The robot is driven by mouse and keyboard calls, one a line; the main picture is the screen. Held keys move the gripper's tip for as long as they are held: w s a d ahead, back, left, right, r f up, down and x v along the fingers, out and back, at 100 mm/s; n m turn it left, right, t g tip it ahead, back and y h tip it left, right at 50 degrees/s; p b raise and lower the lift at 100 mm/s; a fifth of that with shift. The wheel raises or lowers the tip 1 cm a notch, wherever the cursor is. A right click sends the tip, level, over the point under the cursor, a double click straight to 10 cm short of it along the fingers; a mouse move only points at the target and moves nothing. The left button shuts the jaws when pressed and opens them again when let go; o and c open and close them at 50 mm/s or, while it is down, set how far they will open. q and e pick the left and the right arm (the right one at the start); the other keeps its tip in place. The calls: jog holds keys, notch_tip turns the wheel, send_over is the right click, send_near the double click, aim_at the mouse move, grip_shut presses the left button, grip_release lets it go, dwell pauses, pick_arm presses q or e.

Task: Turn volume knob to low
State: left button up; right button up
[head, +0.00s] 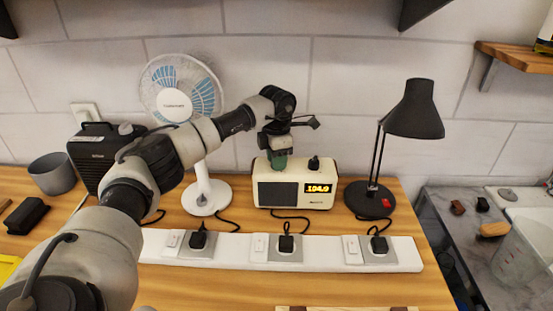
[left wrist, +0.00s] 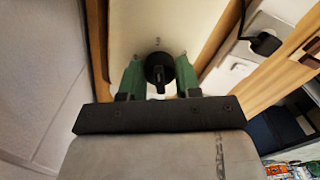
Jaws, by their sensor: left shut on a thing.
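A cream radio (head: 330,173) with a dark speaker grille and a lit yellow display reading 104.9 stands on the wooden bench. My left gripper (head: 279,163) comes down from above onto the left part of the radio's top. In the left wrist view, its green fingers are shut on a round black knob (left wrist: 159,70), with one finger on each side. The knob has a raised pointer bar. In the head view the gripper hides this knob. A second black knob (head: 314,163) shows free on the right part of the radio's top. My right gripper is not in view.
A white fan (head: 174,92) stands left of the radio, and a black desk lamp (head: 413,112) stands to its right. A white power strip (head: 330,253) with several plugs lies in front. A black appliance (head: 88,158) and a grey cup (head: 52,174) stand at left.

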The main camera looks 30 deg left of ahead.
pick_arm(q)
jog(key=o, duration=0.9)
jog(key=shift+o, duration=0.2)
notch_tip(320, 180, up, 11)
jog(key=b, duration=0.2)
jog(key=shift+f, duration=0.15)
